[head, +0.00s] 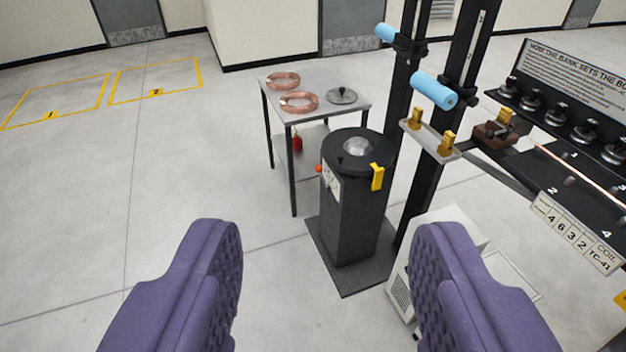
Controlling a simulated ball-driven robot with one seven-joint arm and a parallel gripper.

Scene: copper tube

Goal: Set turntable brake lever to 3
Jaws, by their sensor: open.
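The turntable (350,205) is a black pedestal with a round dark top and a pale domed centre, standing on a dark base plate beyond my gripper. A small orange-red knob (319,168), which looks like the end of the brake lever, sticks out at its left side. Beside it is a white scale plate (331,180) with marks too small to read, so I cannot tell the lever's setting. A yellow part (377,177) hangs on the front right of the top. My gripper (328,235) has purple ridged fingers, wide apart and empty, nearer to me and apart from the turntable.
A grey table (316,105) with copper coils (299,102) stands behind on the left. Black uprights with blue rollers (434,90) rise at the right, beside a bench with knobs and a copper tube (575,172). A white box (450,225) stands front right. The left floor is clear.

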